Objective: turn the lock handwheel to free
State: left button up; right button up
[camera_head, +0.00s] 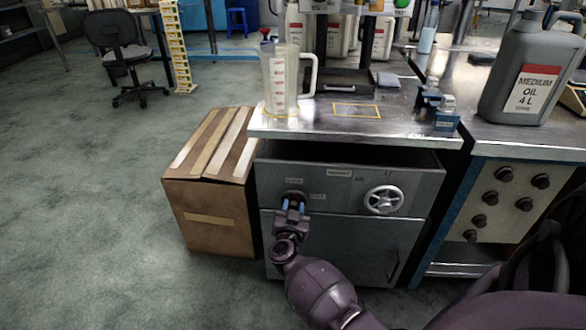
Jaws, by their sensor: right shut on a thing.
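My right gripper (293,204) reaches up from the bottom and is shut at the left of the cabinet's drawer front (345,181). A larger grey spoked handwheel (384,200) sits free at the right of the same front. My left gripper is not in view.
A clear measuring jug (280,80) stands on the metal top (350,128) above, near a yellow outlined square. A grey oil can (529,70) stands on the right bench. A cardboard box (212,190) stands left of the cabinet. The floor farther left is mostly clear.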

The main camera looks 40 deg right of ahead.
jog(key=shift+s+f+m, duration=0.1)
jog(key=shift+m, duration=4.2)
jog(key=shift+f+m, duration=0.1)
jog(key=shift+m, duration=4.2)
jog(key=o, duration=0.9)
jog(key=shift+r, duration=0.1)
